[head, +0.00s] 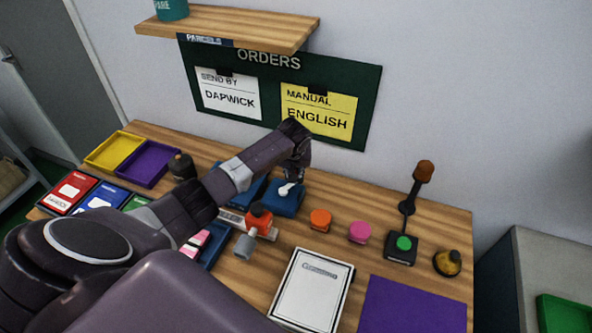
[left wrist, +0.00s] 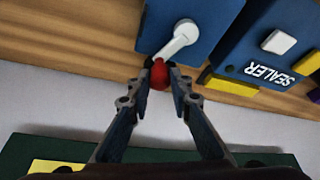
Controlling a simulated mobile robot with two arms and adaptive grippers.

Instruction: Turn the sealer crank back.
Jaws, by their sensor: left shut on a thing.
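The sealer is a blue machine with SEALER in white letters on its side in the left wrist view (left wrist: 228,62). Its white crank arm (left wrist: 181,40) runs from a hub on a blue block down to a red knob (left wrist: 159,76). My left gripper (left wrist: 160,78) is shut on the red knob, one finger on each side. In the head view my left gripper (head: 291,178) reaches down over the blue block (head: 287,203), where part of the white crank (head: 289,187) shows. My left arm hides much of the sealer there. My right gripper is not in view.
A white booklet (head: 312,290) and a purple mat (head: 413,305) lie in front. Yellow (head: 97,162) and purple trays (head: 131,174) sit at left. A green orders board (head: 366,95) hangs behind.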

